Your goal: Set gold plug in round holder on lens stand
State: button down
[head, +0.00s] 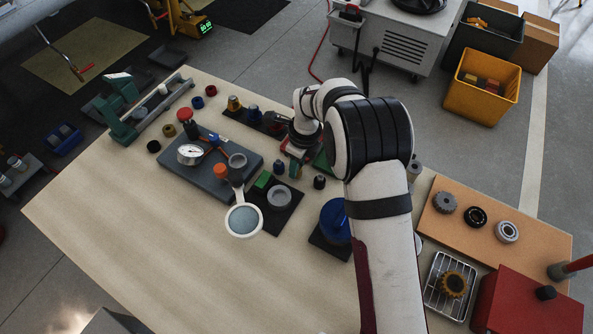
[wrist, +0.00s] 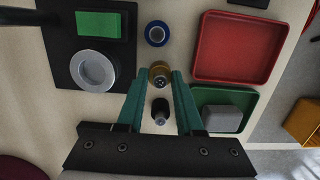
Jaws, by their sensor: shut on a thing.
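The gold plug (wrist: 159,74) is between the tips of my gripper's teal fingers (wrist: 159,78) in the wrist view. My gripper is shut on it. In the head view a teal finger of my gripper (head: 296,169) shows below the arm, and the plug cannot be made out there. The lens stand is a black base (head: 271,217) with a magnifier, a green block and a grey round holder (head: 279,197). The holder (wrist: 93,70) looks empty and lies left of my gripper in the wrist view. Whether the plug touches the table is unclear.
A blue ring-shaped piece (wrist: 157,34) and a black plug (wrist: 160,108) stand close to the gold plug. A red tray (wrist: 201,46) and a green tray (wrist: 253,101) with a grey block lie to the right.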

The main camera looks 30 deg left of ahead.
jog(key=shift+r, duration=2.45)
jog(key=shift+s, duration=0.1)
jog(key=s+r+n, duration=0.3)
jog(key=s+n, duration=0.2)
jog(key=s, duration=0.3)
jog(key=shift+g, duration=0.3)
jog(key=shift+s+d+f, duration=0.1)
jog(key=shift+f, duration=2.2)
jog(key=shift+f, duration=0.95)
jog(key=shift+c, duration=2.4)
grip_release()
